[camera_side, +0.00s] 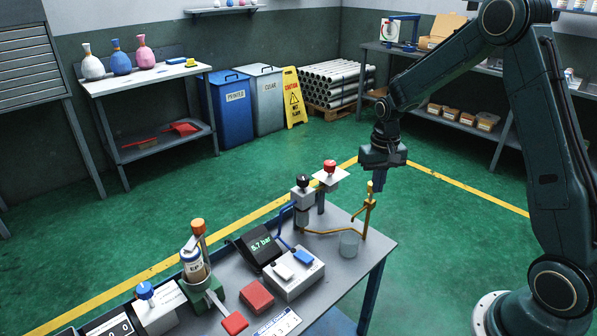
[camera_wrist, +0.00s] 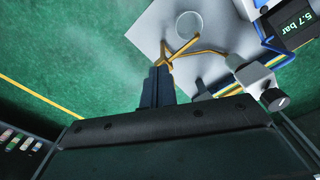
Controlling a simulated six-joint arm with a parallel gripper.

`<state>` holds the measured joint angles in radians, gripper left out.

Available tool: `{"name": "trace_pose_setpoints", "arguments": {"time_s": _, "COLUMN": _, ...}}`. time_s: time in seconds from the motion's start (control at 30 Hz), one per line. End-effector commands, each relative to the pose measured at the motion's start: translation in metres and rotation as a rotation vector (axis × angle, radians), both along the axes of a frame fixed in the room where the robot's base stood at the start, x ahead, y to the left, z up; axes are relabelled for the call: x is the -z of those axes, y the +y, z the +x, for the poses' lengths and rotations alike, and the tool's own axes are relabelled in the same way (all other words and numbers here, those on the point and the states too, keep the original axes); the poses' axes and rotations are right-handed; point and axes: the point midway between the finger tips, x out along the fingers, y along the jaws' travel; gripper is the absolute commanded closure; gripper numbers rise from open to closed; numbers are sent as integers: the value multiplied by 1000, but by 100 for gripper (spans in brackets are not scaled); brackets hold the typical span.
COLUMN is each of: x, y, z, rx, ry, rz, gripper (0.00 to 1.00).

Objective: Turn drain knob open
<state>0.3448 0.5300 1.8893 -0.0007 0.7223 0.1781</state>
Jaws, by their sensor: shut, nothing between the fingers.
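A brass drain tap (camera_side: 369,210) stands at the right corner of the bench, at the end of a brass pipe. Its small yellow knob (camera_side: 370,187) is upright on top. A clear glass cup (camera_side: 349,243) is below and left of the tap; in the wrist view the cup (camera_wrist: 188,25) shows as a pale circle. My gripper (camera_side: 379,188) points down, shut and empty, just right of the knob. In the wrist view my gripper (camera_wrist: 160,70) ends right at the brass tap (camera_wrist: 170,58) and partly hides it. I cannot tell whether they touch.
A grey unit with a black knob (camera_side: 303,181) and a white plate with a red knob (camera_side: 329,166) stand left of the tap. A gauge reading 5.7 bar (camera_side: 259,247) and a switch box (camera_side: 293,274) are further left.

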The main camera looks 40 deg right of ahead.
Motion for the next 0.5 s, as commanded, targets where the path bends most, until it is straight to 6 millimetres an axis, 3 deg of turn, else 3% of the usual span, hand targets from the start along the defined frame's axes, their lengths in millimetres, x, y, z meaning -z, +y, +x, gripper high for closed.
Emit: {"name": "trace_pose_setpoints", "arguments": {"time_s": 0.5, "x": -1, "y": 7, "z": 8, "rx": 2, "ry": -5, "rz": -3, "gripper": 100}}
